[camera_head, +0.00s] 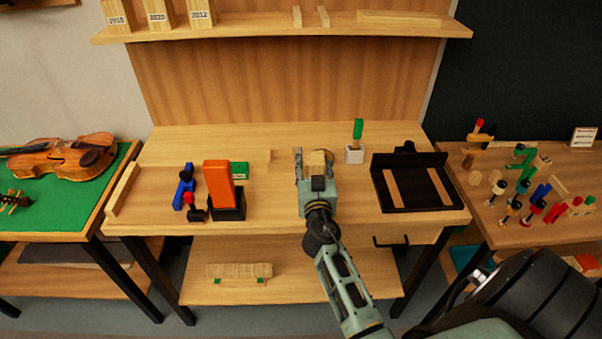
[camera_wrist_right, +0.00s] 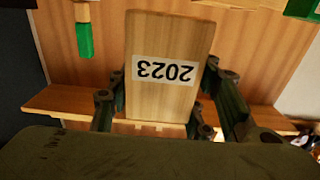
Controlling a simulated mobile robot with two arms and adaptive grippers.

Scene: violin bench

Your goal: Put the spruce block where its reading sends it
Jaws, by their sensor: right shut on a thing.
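The pale wooden spruce block (camera_wrist_right: 168,50) bears a white label reading 2023, upside down in the right wrist view. My right gripper (camera_wrist_right: 160,100) is shut on it, a finger on each side. In the head view my right gripper (camera_head: 317,172) is over the middle of the bench, and the block (camera_head: 318,157) shows at its tip, mostly hidden by the gripper. The upper shelf (camera_head: 250,34) bears upright blocks labelled, as far as I can read, 2018 (camera_head: 117,14), 2020 (camera_head: 158,13) and 2012 (camera_head: 200,13). My left gripper is out of view.
An orange upright thing (camera_head: 218,183) on a black base stands left on the bench, beside blue and green pieces. A green-handled tool (camera_head: 357,130) stands in a white holder. A black tray (camera_head: 437,198) lies right. Two thin strips (camera_head: 323,16) stand mid-shelf with free room beside them.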

